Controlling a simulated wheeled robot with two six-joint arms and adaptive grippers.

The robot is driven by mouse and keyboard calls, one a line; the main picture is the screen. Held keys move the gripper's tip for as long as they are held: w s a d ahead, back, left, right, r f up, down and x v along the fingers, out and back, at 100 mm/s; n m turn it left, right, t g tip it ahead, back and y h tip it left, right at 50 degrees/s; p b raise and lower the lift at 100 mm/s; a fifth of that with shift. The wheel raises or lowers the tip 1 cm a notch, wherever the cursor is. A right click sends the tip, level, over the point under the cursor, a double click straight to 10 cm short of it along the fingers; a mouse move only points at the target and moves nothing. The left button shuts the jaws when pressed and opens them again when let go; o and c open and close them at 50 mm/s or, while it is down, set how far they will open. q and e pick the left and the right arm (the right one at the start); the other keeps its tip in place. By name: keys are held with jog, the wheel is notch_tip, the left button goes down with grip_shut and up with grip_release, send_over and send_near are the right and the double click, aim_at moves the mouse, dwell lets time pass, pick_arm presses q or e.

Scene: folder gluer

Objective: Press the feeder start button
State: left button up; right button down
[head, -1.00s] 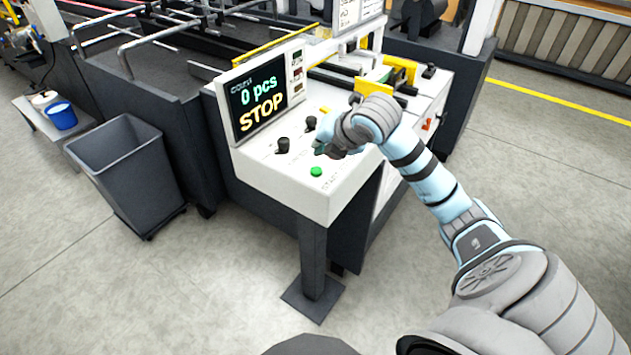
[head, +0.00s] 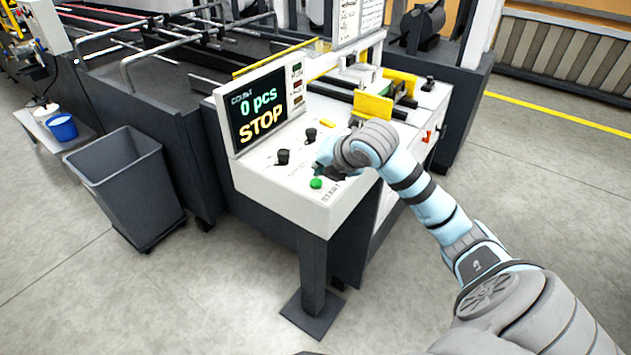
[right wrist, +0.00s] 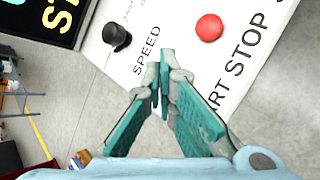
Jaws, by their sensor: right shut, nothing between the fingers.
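The green start button (head: 316,183) sits near the front corner of the white control panel (head: 262,178), with START printed beside it. My right gripper (head: 321,166) is just above the panel, slightly behind the button, and looks apart from it. In the right wrist view, its teal fingers (right wrist: 160,72) are shut and empty. That view shows the red stop button (right wrist: 209,27) and a black speed knob (right wrist: 117,37) beyond the fingertips. The green button is not visible there, and the red one is hidden in the head view. My left gripper is out of view.
The display (head: 259,107) reads 0 pcs and STOP. Two black knobs (head: 283,157) stand on the panel left of my gripper. A grey bin (head: 127,185) and a blue bucket (head: 62,126) are at the left. The floor in front is clear.

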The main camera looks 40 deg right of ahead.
aim_at(320, 180)
dwell(0.7)
jog(key=shift+f, duration=0.4)
jog(key=shift+f, duration=0.45)
dwell(0.5)
jog(key=shift+r+p, duration=0.9)
jog(key=shift+p, duration=0.4)
notch_tip(320, 180, up, 5)
jog(key=p, duration=0.6)
